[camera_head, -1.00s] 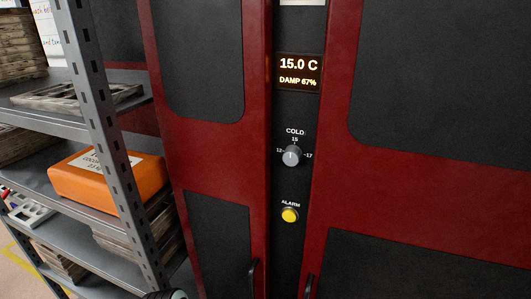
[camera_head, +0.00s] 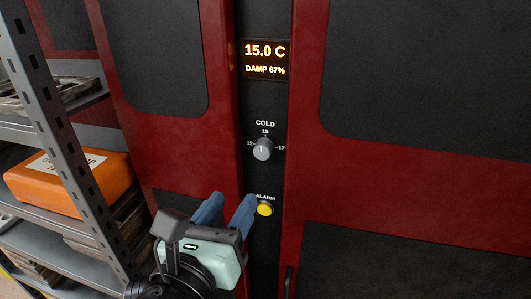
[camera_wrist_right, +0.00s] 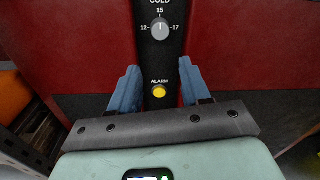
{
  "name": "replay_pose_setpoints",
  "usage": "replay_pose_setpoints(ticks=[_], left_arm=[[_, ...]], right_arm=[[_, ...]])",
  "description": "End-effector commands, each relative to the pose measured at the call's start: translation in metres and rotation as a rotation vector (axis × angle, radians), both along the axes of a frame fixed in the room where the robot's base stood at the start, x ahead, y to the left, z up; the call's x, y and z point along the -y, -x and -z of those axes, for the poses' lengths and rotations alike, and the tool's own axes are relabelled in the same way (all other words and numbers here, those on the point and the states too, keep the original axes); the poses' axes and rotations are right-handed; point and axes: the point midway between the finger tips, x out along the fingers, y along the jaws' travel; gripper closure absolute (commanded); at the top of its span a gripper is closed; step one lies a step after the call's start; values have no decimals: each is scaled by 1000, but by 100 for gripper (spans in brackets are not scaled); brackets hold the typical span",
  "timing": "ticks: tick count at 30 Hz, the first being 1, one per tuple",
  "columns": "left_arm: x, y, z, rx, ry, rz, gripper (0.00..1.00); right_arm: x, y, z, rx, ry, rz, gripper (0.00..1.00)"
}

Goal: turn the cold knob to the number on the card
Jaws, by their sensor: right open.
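The grey cold knob (camera_head: 263,149) is on the black strip between the red doors, with marks 12, 15 and 17 around it. Its pale pointer line is upright, toward 15; it also shows in the right wrist view (camera_wrist_right: 160,30). The display (camera_head: 265,59) above reads 15.0 C and DAMP 67%. My right gripper (camera_head: 230,203) is open and empty, below and left of the knob in the head view, apart from it. In the right wrist view its blue fingers (camera_wrist_right: 160,72) stand either side of the strip below the knob. My left gripper is out of view.
The yellow alarm button (camera_head: 265,208) is below the knob, close to my right fingers in the picture. A metal shelf rack (camera_head: 62,140) with an orange case (camera_head: 70,183) stands at the left. Door handles are low on the cabinet.

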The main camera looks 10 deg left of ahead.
Motion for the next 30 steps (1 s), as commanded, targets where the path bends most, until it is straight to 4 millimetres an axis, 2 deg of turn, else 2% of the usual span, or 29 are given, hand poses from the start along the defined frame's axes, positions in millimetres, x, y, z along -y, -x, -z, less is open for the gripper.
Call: replay_pose_setpoints(ticks=[3, 7, 15, 21, 25, 30], left_arm=[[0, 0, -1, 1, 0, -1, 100], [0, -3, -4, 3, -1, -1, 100], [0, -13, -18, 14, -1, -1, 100], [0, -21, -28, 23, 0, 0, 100], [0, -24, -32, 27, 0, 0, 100], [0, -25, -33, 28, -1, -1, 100]], right_arm=[[2, 1, -10, 23, 9, 4, 53], [3, -16, -10, 23, 11, 5, 53], [7, -73, -11, 23, 10, 6, 53], [9, -108, -11, 22, 9, 3, 53], [10, -122, -10, 22, 9, 2, 53], [10, -128, -9, 21, 8, 0, 53]])
